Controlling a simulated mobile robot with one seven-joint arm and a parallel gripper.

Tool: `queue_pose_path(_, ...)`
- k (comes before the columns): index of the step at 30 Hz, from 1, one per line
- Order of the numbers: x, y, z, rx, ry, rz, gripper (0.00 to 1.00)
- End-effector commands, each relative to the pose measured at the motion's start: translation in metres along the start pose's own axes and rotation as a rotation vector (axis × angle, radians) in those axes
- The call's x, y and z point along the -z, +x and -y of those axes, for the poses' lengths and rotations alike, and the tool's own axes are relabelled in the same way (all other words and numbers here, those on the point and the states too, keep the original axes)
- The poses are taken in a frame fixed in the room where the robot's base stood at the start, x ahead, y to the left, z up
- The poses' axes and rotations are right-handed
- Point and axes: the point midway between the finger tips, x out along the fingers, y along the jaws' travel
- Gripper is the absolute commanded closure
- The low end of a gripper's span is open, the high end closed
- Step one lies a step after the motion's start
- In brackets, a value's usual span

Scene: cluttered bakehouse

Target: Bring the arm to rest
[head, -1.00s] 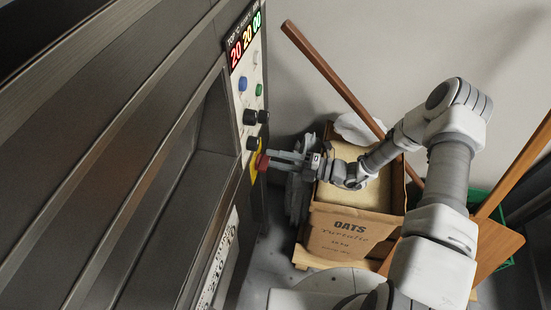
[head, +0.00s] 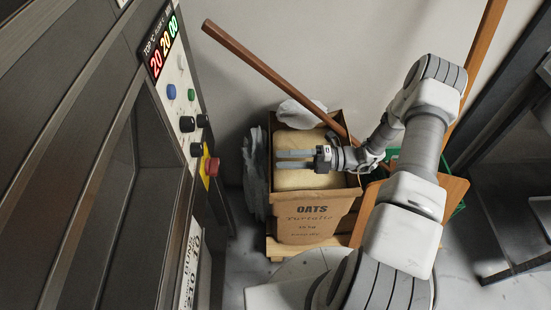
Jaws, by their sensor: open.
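My gripper (head: 296,160) is open and empty in the head view. Its two fingers point left, in front of the open top of the oats box as seen from here. My arm bends from the lower right up to an elbow at the upper right and back down to the gripper. The red emergency button (head: 211,166) on its yellow plate is to the left of the fingertips, with a clear gap between them.
The oven (head: 140,130) fills the left side; its control panel carries knobs and a lit display (head: 161,45). The oats box (head: 305,217) stands on a wooden pallet (head: 277,247). A wooden pole (head: 262,70) leans across behind it. A wooden peel (head: 456,192) and a green crate (head: 459,208) are at right.

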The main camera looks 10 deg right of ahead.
Motion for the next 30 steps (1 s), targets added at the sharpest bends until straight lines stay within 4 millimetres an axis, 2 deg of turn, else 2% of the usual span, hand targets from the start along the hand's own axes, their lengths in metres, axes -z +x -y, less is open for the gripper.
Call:
queue_pose_path(17,0.0,0.0,-0.003,0.005,-0.011,-0.006,0.5)
queue_pose_path(23,0.003,0.002,-0.031,0.079,-0.158,-0.092,0.5)
queue_pose_path(30,0.017,0.006,-0.082,0.214,-0.471,-0.283,0.5)
